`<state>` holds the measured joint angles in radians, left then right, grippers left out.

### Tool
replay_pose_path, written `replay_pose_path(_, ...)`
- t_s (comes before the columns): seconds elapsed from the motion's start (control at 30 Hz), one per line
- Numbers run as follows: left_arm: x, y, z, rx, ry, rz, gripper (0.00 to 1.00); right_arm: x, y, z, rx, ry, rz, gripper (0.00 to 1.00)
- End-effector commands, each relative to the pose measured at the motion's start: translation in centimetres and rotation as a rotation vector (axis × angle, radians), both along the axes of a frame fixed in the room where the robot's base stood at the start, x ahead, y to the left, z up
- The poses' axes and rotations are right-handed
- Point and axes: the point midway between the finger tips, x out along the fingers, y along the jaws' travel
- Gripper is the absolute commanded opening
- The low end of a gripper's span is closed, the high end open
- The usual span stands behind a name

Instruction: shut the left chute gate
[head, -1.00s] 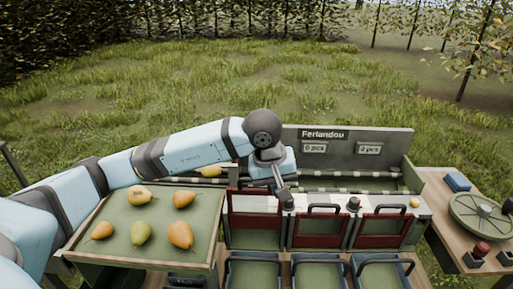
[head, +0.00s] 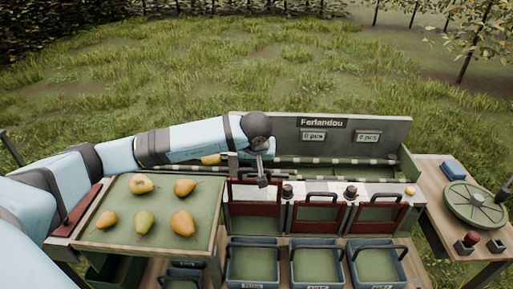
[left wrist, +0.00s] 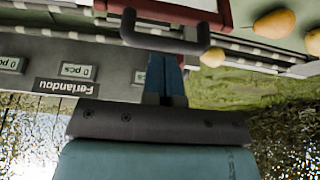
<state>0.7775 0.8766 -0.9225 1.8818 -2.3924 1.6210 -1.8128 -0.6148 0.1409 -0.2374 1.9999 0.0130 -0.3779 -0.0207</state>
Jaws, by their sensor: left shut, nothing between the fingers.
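The left chute gate (head: 240,184) has a red frame, and its top bar stands higher than those of the middle gate (head: 318,212) and right gate (head: 380,212). My left gripper (head: 263,182) is shut and empty, fingers pointing down at this top bar. In the left wrist view, the gate's dark U-shaped handle (left wrist: 190,47) lies just beyond the blue-grey fingers (left wrist: 165,62); whether they touch cannot be told. In the head view my gripper hides part of the handle. My right gripper is not in view.
A green tray (head: 110,237) with several pears stands left of the gates. Several blue crates (head: 252,241) sit below the chutes. Dark knobs (head: 287,191) stand between the gates. A grey signboard (head: 385,124) rises behind. A side table (head: 437,220) with a green wheel (head: 476,209) is at the right.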

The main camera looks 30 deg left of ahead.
Motion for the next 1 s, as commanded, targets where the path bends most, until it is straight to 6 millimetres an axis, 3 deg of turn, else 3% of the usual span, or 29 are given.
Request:
replay_pose_path(0.2,0.3,0.1,-1.6,-0.001,0.0,0.0,0.0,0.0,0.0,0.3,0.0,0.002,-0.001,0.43)
replay_pose_path(0.6,0.3,0.2,-2.0,-0.001,0.0,0.0,0.0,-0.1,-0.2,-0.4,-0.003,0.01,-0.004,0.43)
replay_pose_path(0.77,0.3,0.2,-4.5,0.0,-0.001,0.0,0.0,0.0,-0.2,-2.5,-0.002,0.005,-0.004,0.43)
replay_pose_path(1.0,0.3,0.2,-9.5,0.0,0.0,0.0,0.0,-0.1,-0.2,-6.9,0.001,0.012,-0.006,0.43)
